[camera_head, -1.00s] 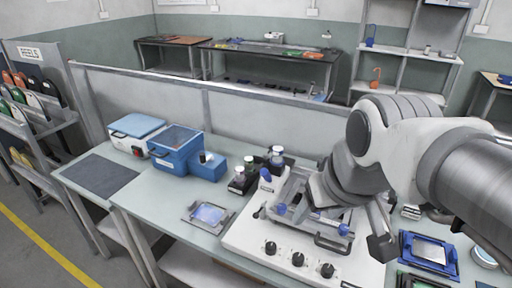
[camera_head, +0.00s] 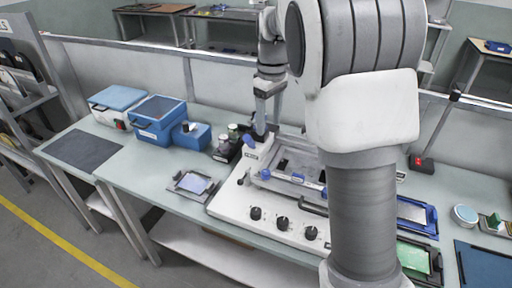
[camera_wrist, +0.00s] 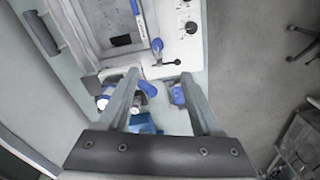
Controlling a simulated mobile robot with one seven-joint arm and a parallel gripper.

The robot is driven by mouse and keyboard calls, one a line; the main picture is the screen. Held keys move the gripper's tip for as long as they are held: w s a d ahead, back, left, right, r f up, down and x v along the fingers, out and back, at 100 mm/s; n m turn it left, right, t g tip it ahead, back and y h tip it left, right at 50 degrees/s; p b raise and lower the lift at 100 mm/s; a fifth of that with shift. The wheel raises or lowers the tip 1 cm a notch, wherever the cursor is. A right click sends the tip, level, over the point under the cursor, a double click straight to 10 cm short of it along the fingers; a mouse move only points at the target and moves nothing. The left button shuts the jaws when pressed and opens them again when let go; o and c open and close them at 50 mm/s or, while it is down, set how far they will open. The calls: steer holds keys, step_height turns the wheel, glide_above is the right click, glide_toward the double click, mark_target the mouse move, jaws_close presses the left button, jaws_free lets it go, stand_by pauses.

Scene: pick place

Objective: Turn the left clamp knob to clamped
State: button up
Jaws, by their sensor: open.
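The white stencil fixture (camera_head: 231,203) stands on the bench. A blue knob (camera_head: 249,141) shows at its back left corner; other blue knobs sit on its front rail, at the left end (camera_head: 265,174) and further right (camera_head: 297,178). I cannot tell which is the left clamp knob. My gripper (camera_head: 262,131) points down at the back left corner, close beside the corner knob. In the wrist view, the jaws (camera_wrist: 159,75) are apart, with a blue knob (camera_wrist: 147,88) in the gap. No grip on it shows. My arm hides the fixture's right part.
Several black dials (camera_head: 283,223) line the fixture's front. Small bottles (camera_head: 222,142) and blue boxes (camera_head: 157,122) stand to its left. A small framed plate (camera_head: 192,185) lies in front of them. A blue-framed tray (camera_head: 416,213) is at right. A low partition runs behind the bench.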

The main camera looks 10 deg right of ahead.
mark_target(266, 171)
steer(key=f, duration=1.2)
steer(key=w+f+b, duration=0.1)
steer(key=f, duration=0.5)
steer(key=shift+w+f, duration=0.1)
steer(key=shift+f, duration=0.3)
steer(key=shift+c, duration=0.2)
jaws_close()
